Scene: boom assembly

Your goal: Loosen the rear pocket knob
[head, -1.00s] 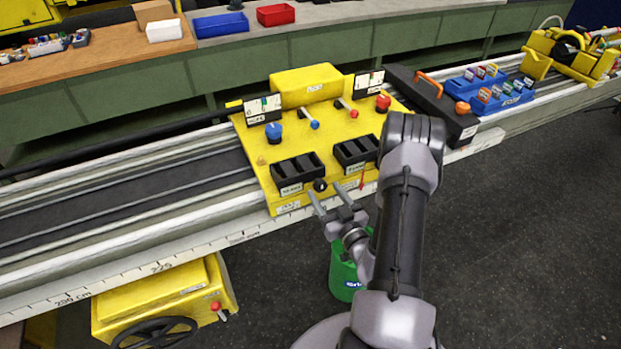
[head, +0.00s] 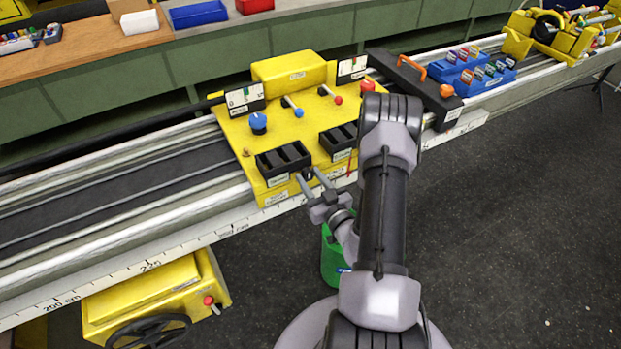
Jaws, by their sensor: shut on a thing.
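The yellow carriage plate (head: 233,130) sits on the rails and bears two black pocket trays along its front edge. The left pocket (head: 285,157) and the right pocket (head: 338,139) each have a small white label too small to read. A small dark knob (head: 308,173) is by the front right corner of the left pocket. My gripper (head: 308,176) is at the plate's front edge with its two fingers on either side of this knob, shut on it. The fingers hide part of the knob.
A blue knob (head: 258,123), a red knob (head: 367,86), two small levers and two gauge cards stand on the plate. A green bucket (head: 332,262) stands below my gripper. The floor at right is clear.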

